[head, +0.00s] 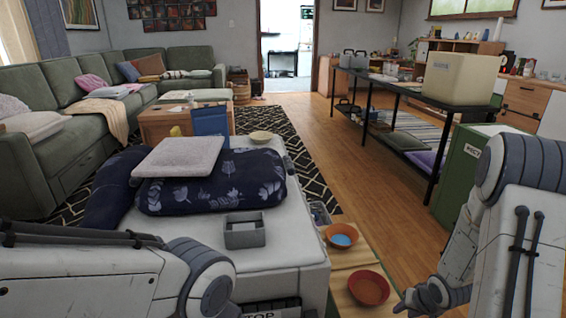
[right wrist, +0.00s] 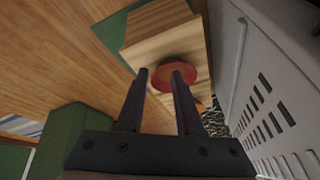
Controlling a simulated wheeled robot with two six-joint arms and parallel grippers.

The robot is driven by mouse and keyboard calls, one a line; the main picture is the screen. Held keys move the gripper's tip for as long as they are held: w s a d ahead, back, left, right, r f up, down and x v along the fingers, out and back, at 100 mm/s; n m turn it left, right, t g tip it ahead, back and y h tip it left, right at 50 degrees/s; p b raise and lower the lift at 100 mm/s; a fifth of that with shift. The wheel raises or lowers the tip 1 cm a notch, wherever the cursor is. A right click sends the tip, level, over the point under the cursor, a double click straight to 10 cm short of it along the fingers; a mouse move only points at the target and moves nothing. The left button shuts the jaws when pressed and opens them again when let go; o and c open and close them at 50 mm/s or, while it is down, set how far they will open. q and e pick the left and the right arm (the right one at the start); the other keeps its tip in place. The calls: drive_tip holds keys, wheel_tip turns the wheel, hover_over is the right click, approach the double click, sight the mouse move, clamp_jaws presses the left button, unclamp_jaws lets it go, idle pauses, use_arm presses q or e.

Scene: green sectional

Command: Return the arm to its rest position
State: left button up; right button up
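My right arm comes in at the right of the head view, and its gripper (head: 408,302) is low near the bottom edge, to the right of a red bowl (head: 368,288). In the right wrist view the two dark fingers (right wrist: 159,72) stand apart with nothing held between them. The red bowl (right wrist: 175,73) shows beyond the fingertips, resting on a light wooden surface (right wrist: 155,25). My left arm (head: 100,275) crosses the lower left of the head view; its gripper is not visible.
A white body with a grey open box (head: 244,232) and a dark blue patterned cushion (head: 212,190) fills the middle. An orange bowl (head: 341,236) with blue inside sits behind the red one. A black-legged table (head: 400,86) and green cabinet (head: 455,170) stand right. Wooden floor (head: 330,140) lies clear between.

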drive_tip(key=s+a+r+n+g, duration=0.1)
drive_tip(key=s+a+r+n, duration=0.15)
drive_tip(key=a+r, duration=0.6)
drive_tip(key=s+a+r+n+g, duration=0.1)
drive_tip(key=a+r+n, duration=0.35)
drive_tip(key=a, duration=0.65)
drive_tip(key=s+a+r+n+g+y, duration=0.1)
drive_tip(key=s+a+r+n, duration=0.25)
drive_tip(key=s+a, duration=0.35)
drive_tip(key=s+a+r+n+g, duration=0.15)
drive_tip(key=s+a+r, duration=0.25)
drive_tip(key=s, duration=0.5)
wheel_tip(320, 180, up, 33)
drive_tip(key=s+p, duration=0.1)
drive_tip(key=p, duration=3.2)
drive_tip(key=shift+r+p, duration=0.15)
drive_tip(key=shift+p, duration=0.15)
